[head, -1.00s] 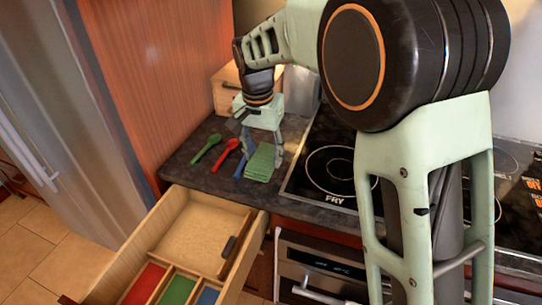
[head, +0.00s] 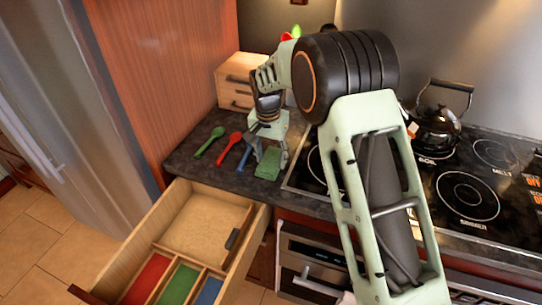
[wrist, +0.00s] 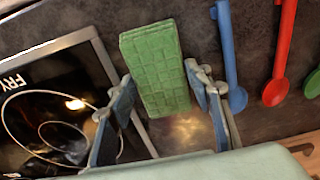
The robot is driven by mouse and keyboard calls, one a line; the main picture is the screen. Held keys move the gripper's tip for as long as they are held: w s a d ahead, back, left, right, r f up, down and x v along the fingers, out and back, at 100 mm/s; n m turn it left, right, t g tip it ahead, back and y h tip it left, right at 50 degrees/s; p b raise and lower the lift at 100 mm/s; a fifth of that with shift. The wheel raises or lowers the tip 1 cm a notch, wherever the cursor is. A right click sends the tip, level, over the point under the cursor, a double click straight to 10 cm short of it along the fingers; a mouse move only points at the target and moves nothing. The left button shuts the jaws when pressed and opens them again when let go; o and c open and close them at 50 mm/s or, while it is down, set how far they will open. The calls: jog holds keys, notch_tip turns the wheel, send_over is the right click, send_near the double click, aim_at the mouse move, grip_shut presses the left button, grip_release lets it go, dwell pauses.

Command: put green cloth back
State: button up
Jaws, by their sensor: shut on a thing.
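The green cloth (head: 269,163) is a folded, block-like piece with a woven pattern, at the counter's front edge left of the stove. It also shows in the wrist view (wrist: 158,70), between the two fingers. My gripper (head: 270,155) points down and is shut on the cloth's sides. In the wrist view the fingers (wrist: 160,88) flank the cloth's lower part. I cannot tell whether the cloth touches the counter. The wooden drawer (head: 128,250) below is open, with red, green and blue compartments at the front and a larger bare compartment behind.
Green (head: 210,141), red (head: 231,144) and blue (head: 245,155) utensils lie on the dark counter left of my gripper. A small wooden drawer box (head: 238,72) stands behind. The stove (head: 465,195) with a black kettle (head: 437,128) is at right. A dark handle-like piece (head: 232,238) is on the drawer's right side.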

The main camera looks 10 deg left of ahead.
aim_at(269, 163)
jog(key=o, duration=0.6)
jog(key=shift+f, duration=0.15)
jog(key=shift+c, duration=0.2)
jog(key=o, duration=0.5)
jog(key=shift+c, duration=0.2)
notch_tip(269, 163, up, 12)
jog(key=s+b, duration=0.1)
jog(key=shift+s+r, duration=0.2)
jog(key=shift+s, duration=0.05)
jog(key=shift+a, duration=0.1)
